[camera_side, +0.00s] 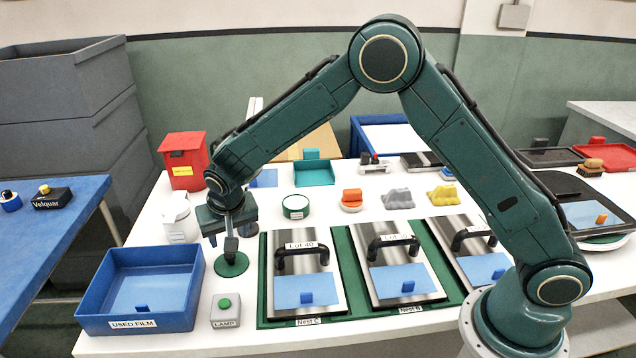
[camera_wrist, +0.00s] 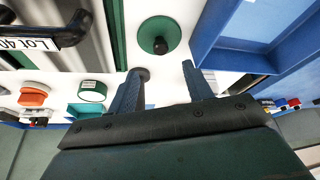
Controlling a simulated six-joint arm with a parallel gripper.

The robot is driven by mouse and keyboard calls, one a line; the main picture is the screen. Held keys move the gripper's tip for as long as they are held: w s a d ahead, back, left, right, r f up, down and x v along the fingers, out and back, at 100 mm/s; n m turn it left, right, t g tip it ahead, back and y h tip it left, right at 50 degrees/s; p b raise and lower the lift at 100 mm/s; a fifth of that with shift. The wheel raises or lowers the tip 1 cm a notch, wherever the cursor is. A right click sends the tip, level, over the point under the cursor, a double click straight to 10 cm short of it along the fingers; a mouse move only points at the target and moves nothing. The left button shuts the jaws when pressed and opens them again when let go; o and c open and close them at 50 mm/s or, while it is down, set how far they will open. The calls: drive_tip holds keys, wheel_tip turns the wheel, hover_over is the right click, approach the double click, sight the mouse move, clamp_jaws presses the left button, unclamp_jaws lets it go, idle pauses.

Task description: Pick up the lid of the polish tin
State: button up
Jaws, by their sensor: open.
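The lid, a flat green disc with a black knob (camera_side: 231,265), lies on the white table between the blue film bin and the plate nests. It also shows in the wrist view (camera_wrist: 160,35), beyond my fingertips. A round green tin with a white label (camera_side: 296,206) stands apart from it, farther back; it appears left in the wrist view (camera_wrist: 92,91). My gripper (camera_side: 230,243) points down above the lid and hides part of it in the side view. In the wrist view its two fingers (camera_wrist: 164,72) are spread, with nothing between them.
The blue bin marked USED FILM (camera_side: 138,320) stands left of the lid. A grey lamp box with a green button (camera_side: 225,309) is in front of it. Nest C's steel plate with a black handle (camera_side: 301,265) is to the right. A white container (camera_side: 180,220) stands behind left.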

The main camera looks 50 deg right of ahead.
sight(230, 255)
drive_tip(key=shift+x, duration=2.15)
drive_tip(key=shift+x, duration=2.65)
drive_tip(key=shift+a, duration=0.15)
drive_tip(key=shift+c, duration=0.2)
drive_tip(key=c, duration=1)
